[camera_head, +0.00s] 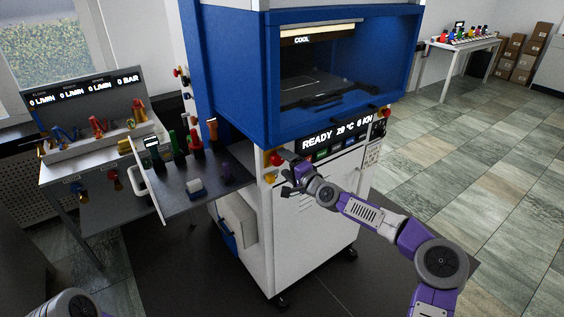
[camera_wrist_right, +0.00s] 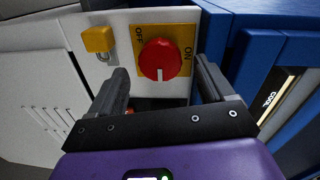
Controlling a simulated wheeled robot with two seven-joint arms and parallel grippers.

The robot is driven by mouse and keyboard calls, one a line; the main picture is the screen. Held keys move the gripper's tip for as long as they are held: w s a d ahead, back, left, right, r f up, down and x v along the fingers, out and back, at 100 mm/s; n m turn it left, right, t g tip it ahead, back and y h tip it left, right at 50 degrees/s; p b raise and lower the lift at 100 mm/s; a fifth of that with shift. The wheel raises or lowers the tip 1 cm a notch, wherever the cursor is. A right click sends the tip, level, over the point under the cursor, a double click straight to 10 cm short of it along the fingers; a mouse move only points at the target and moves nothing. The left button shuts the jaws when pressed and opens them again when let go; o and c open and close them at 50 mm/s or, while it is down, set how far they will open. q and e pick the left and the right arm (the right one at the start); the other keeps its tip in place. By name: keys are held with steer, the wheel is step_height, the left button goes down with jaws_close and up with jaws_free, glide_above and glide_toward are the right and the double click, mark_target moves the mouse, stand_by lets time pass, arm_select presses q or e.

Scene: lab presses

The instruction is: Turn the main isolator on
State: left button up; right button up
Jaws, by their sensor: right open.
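The main isolator is a round red knob (camera_wrist_right: 159,60) on a yellow plate (camera_wrist_right: 145,30) marked OFF and ON. In the right wrist view its white mark points down the picture, toward neither word. In the head view the red knob (camera_head: 277,159) shows on the press cabinet's front, left of the display. My right gripper (camera_wrist_right: 168,95) is open and empty, with its fingers apart on the near side of the knob. I cannot tell whether they touch it. In the head view the right gripper (camera_head: 287,180) is just below the knob. My left gripper is out of view.
A yellow padlock (camera_wrist_right: 98,40) hangs beside the isolator plate. The display panel (camera_head: 332,139) reads READY and the blue press hood (camera_head: 300,122) overhangs above. A grey shelf (camera_head: 195,205) with coloured items stands left of the cabinet. Open floor (camera_head: 470,150) lies to the right.

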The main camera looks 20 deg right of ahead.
steer(key=v, duration=0.4)
steer(key=shift+s+d, duration=0.15)
steer(key=shift+s, duration=0.15)
steer(key=s+a+f+n+g+y, duration=0.1)
steer(key=s+a+f+n+g, duration=0.15)
steer(key=s+a+f, duration=0.5)
steer(key=s+a+f+n+g, duration=0.1)
steer(key=s+a+f+g, duration=0.25)
steer(key=f, duration=0.75)
steer(key=s+a+f+n+g+y, duration=0.1)
steer(key=s+a+f+n+g, duration=0.15)
steer(key=s+a+f, duration=0.55)
steer(key=s+d+f+n+g+h, duration=0.1)
steer(key=s+d+f+n+g, duration=0.1)
steer(key=s+f, duration=0.5)
steer(key=s+d+f+n+g+h, duration=0.1)
steer(key=s+f+g, duration=0.4)
steer(key=s, duration=0.9)
step_height(320, 180, down, 2)
steer(key=shift+s+d+f+n+h+p, duration=0.1)
steer(key=shift+s+d+n+h+p, duration=0.2)
steer(key=shift+d+h, duration=0.6)
steer(key=shift+w+d, duration=0.1)
steer(key=shift+w, duration=0.05)
